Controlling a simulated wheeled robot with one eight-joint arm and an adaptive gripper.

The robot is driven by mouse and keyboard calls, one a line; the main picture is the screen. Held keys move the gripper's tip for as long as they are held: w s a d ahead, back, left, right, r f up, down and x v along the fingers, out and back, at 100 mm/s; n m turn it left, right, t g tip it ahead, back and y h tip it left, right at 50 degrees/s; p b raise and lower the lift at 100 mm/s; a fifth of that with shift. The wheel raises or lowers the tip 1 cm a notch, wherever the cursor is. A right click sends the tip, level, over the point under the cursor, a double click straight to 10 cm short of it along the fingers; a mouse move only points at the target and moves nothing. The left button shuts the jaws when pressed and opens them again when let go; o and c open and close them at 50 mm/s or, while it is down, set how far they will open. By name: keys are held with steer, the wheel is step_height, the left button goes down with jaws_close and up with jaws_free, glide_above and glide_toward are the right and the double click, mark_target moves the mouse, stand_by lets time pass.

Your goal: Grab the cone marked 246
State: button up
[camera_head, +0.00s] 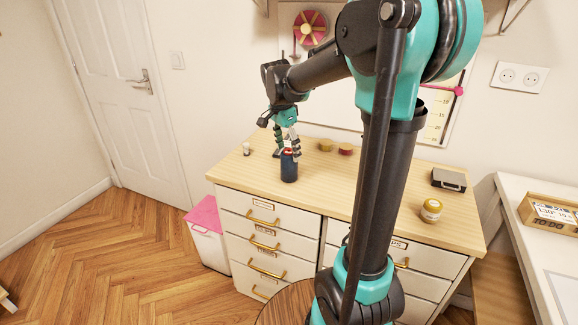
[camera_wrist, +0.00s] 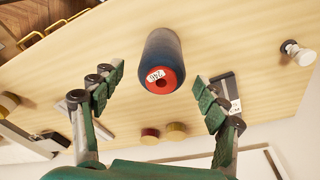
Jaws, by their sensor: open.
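The cone marked 246 (camera_wrist: 162,62) is a dark blue thread cone with a red end and a white label. In the wrist view it lies between my open fingers, toward their tips. In the head view the cone (camera_head: 289,166) stands upright on the wooden dresser top (camera_head: 310,178), with its red top just under my fingers. My gripper (camera_head: 286,150) points down over it, and the fingers partly cover its top. In the wrist view my gripper (camera_wrist: 158,88) has its green finger pads spread wide, with visible gaps on both sides of the cone.
Yellow (camera_head: 325,145) and red (camera_head: 345,149) round pieces sit behind the cone. A small white-topped item (camera_head: 247,148) stands to its left. A yellow jar (camera_head: 431,210) and a dark box (camera_head: 448,180) are at the right. The dresser top around the cone's front is clear.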

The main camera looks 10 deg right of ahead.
mark_target(290, 163)
steer(key=shift+w+d+f, duration=0.1)
steer(key=shift+d+f, duration=0.05)
steer(key=shift+f, duration=0.9)
steer(key=shift+w+d+f, duration=0.1)
steer(key=shift+d+f, duration=0.05)
steer(key=shift+f, duration=0.9)
steer(key=shift+w+d+f, duration=0.1)
steer(key=shift+d+f, duration=0.05)
steer(key=shift+f, duration=0.9)
steer(key=shift+c, duration=0.6)
steer(key=c, duration=1.3)
